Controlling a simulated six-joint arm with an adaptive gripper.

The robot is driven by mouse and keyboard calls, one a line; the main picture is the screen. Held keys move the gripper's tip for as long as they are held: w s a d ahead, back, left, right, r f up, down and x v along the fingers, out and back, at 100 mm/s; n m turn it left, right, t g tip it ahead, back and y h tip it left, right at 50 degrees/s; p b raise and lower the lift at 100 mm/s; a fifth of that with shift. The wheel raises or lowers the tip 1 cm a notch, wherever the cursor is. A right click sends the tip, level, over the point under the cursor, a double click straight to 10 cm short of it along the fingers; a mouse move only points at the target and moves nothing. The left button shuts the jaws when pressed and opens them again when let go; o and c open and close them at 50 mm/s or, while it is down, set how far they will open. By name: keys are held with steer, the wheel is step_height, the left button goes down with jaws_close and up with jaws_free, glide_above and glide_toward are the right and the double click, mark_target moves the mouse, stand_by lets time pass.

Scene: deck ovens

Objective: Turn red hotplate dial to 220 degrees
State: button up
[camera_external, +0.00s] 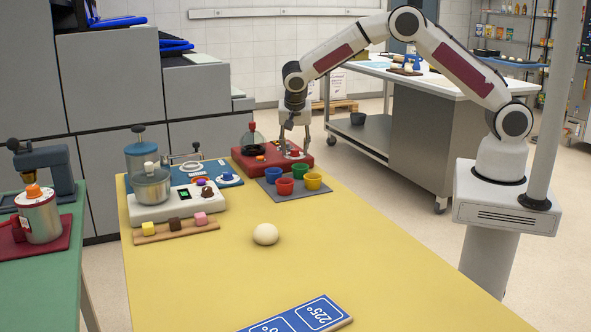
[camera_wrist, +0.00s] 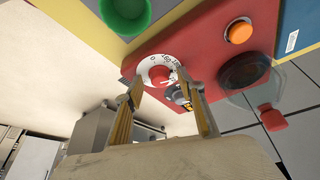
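The red hotplate (camera_external: 270,164) sits at the far end of the yellow table. Its dial (camera_external: 294,154) is at the hotplate's right. In the wrist view the dial is a red knob (camera_wrist: 159,75) on a white numbered face (camera_wrist: 146,68). Its numbers are only partly legible, and I cannot tell the setting. My gripper (camera_external: 294,141) points down over the dial with its fingers spread. In the wrist view my gripper (camera_wrist: 167,88) has one finger either side of the knob, with visible gaps. The right finger hides part of the dial face.
Colored cups (camera_external: 285,186) stand on a grey mat just in front of the hotplate. The hotplate also carries a black round plate (camera_wrist: 244,70) and an orange button (camera_wrist: 239,32). A mixer-like device (camera_external: 150,188) stands to the left. A pale ball (camera_external: 265,234) lies mid-table.

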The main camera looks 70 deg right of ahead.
steer(key=shift+n, duration=0.5)
steer(key=shift+s+d+n+t+y, duration=0.15)
steer(key=shift+n+t+y, duration=0.4)
steer(key=shift+n, duration=0.95)
steer(key=shift+s+n+t+y, duration=0.1)
steer(key=shift+n+t+y, duration=0.45)
steer(key=shift+n, duration=1.55)
steer(key=shift+d+n, duration=0.1)
steer(key=shift+n, duration=0.3)
steer(key=shift+d+n+t+y, duration=0.15)
steer(key=shift+n+y, duration=0.35)
steer(key=shift+n, duration=0.7)
steer(key=shift+n+t+y, duration=0.25)
steer(key=shift+n+y, duration=0.25)
steer(key=shift+n, duration=0.7)
steer(key=shift+d+n+y, duration=0.15)
steer(key=shift+n+y, duration=0.75)
steer(key=shift+n, duration=1.3)
steer(key=v, duration=0.8)
steer(key=s+r+m+g, duration=0.1)
steer(key=s+r+m, duration=0.1)
steer(key=s, duration=1)
steer(key=s+r+m+g+h, duration=0.1)
steer(key=s+r, duration=0.4)
steer(key=s, duration=0.7)
steer(key=shift+a+m+g, duration=0.25)
steer(key=shift+m+g, duration=0.15)
steer(key=shift+m, duration=0.3)
